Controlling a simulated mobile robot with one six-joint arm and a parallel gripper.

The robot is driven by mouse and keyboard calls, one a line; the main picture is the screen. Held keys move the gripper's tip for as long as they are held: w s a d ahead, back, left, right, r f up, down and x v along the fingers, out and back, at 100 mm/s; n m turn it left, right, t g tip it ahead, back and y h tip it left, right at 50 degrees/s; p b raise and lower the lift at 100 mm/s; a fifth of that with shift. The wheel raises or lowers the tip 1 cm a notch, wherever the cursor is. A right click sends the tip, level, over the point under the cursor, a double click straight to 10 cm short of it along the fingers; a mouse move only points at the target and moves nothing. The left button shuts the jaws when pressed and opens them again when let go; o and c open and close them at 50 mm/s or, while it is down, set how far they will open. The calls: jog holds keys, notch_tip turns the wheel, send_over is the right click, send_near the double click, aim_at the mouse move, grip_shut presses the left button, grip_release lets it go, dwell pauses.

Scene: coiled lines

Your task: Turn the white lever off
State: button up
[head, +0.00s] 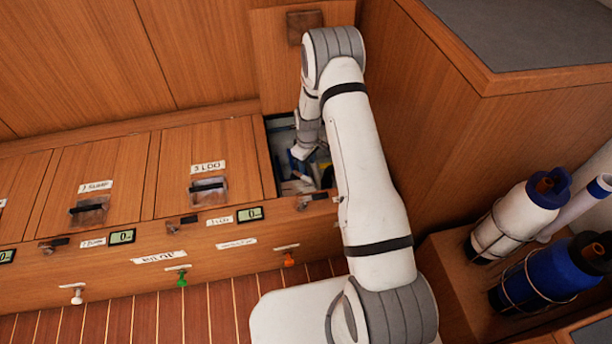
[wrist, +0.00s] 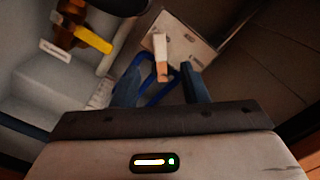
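A white lever (wrist: 160,47) shows between my gripper's fingers in the wrist view, in front of a pale plate (wrist: 183,40). Its near end looks tan or pinkish. My gripper (wrist: 161,70) has its two dark blue fingers apart, one on each side of the lever, with gaps visible on both sides. Contact with the lever cannot be seen. In the head view my gripper (head: 299,158) is down inside the open compartment (head: 268,150), partly hidden by my arm; the white lever cannot be made out there.
A yellow lever (wrist: 88,38) on a brown fitting is at the upper left in the wrist view. A blue loop (wrist: 152,90) passes between the fingers. Compartment walls are close. White (head: 77,296), green (head: 182,279) and orange (head: 288,260) knobs line the front panel. Bottles (head: 545,275) stand right.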

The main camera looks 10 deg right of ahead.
aim_at(307, 179)
notch_tip(307, 179, down, 8)
jog(key=b, duration=0.2)
jog(key=shift+r+b, duration=0.1)
jog(key=shift+b, duration=0.2)
jog(key=shift+c, duration=0.3)
grip_shut()
